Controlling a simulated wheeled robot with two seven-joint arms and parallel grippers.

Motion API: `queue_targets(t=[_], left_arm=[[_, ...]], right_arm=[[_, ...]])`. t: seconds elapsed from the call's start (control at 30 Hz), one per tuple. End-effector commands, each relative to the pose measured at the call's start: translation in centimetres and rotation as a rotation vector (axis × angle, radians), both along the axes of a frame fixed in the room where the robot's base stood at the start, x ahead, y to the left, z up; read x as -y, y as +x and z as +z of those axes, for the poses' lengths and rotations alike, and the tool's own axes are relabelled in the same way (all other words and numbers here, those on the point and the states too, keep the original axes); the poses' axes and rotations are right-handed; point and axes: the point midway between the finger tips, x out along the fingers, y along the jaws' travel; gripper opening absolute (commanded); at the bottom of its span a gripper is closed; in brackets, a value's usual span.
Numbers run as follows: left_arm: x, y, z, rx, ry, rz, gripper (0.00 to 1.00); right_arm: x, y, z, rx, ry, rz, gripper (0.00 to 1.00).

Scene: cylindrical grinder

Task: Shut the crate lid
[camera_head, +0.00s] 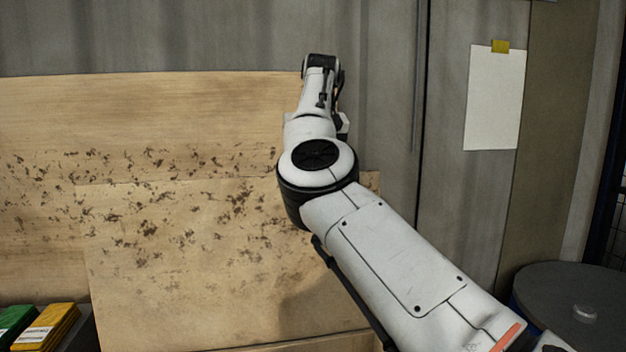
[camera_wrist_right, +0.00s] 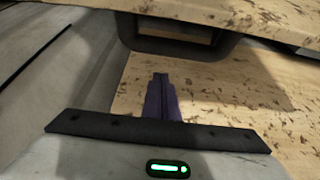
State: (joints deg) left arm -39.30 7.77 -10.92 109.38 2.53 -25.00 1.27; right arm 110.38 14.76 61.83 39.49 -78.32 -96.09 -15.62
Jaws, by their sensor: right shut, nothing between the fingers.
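A broad pale wooden panel (camera_head: 150,110) with dark specks, apparently the raised crate lid, stands upright across the left and middle of the head view. A second speckled wooden face (camera_head: 180,270) lies below and in front of it; I cannot tell which crate part it is. My right arm reaches up across the panel's right edge, and its hand is hidden beyond the wrist. In the right wrist view my right gripper (camera_wrist_right: 161,95) is shut and empty, in front of speckled wood (camera_wrist_right: 215,95). Contact is unclear. My left gripper is out of view.
A grey cabinet or wall (camera_head: 390,60) stands behind, with a taped paper sheet (camera_head: 494,100). A dark round drum top (camera_head: 575,300) is at lower right. Green (camera_head: 14,324) and yellow (camera_head: 50,328) packs lie at lower left. A dark-framed opening (camera_wrist_right: 175,38) shows beyond the fingers.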

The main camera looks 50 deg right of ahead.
Motion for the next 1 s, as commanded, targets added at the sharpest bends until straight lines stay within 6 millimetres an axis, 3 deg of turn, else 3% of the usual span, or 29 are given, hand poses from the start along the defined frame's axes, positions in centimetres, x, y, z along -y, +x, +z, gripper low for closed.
queue_targets(t=[0.43,1.0], left_arm=[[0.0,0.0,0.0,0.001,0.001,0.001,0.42],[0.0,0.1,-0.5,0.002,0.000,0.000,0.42]], right_arm=[[-1.9,-2.1,-0.3,-0.001,0.003,0.002,0.00],[-2.2,-2.0,-0.4,0.017,-0.016,0.000,0.00]])
